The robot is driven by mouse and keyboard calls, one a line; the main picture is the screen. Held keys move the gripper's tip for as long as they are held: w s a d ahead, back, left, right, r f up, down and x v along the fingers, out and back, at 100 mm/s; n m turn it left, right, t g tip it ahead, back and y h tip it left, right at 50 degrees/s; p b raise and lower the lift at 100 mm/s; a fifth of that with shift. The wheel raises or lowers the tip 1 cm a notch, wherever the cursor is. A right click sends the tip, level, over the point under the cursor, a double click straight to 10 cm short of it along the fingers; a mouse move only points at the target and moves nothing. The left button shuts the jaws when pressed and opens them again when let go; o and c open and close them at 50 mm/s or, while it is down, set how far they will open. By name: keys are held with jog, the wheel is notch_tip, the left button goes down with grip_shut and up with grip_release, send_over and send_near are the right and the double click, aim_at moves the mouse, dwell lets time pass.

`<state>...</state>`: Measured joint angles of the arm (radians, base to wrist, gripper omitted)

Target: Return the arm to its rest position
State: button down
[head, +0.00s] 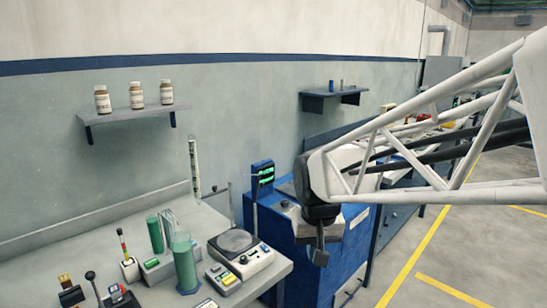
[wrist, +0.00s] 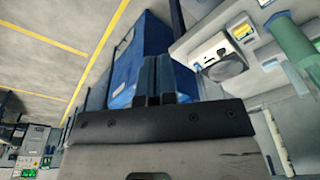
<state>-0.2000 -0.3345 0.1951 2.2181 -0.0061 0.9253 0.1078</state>
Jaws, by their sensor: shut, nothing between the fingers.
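My gripper (head: 320,257) hangs at the end of my white lattice arm in the head view, pointing down in front of the blue cabinet (head: 296,240). In the wrist view, the two dark fingers of my gripper (wrist: 155,78) stand close together with nothing visible between them. The fingers appear clear of the bench and cabinet, though the exact gap is hard to judge. The blue cabinet also shows beyond the fingers in the wrist view (wrist: 150,45).
A grey bench (head: 75,240) on the left carries a round-plate scale (head: 243,256), a green cylinder (head: 184,265) and small tools. A wall shelf (head: 120,115) holds three brown bottles (head: 136,96). Open floor with yellow lines (head: 470,240) lies to the right.

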jog(key=s+d, duration=0.5)
jog(key=s, duration=0.4)
jog(key=s+d+m+t, duration=0.1)
jog(key=s+d, duration=0.4)
jog(key=s, duration=0.4)
jog(key=shift+f, duration=0.45)
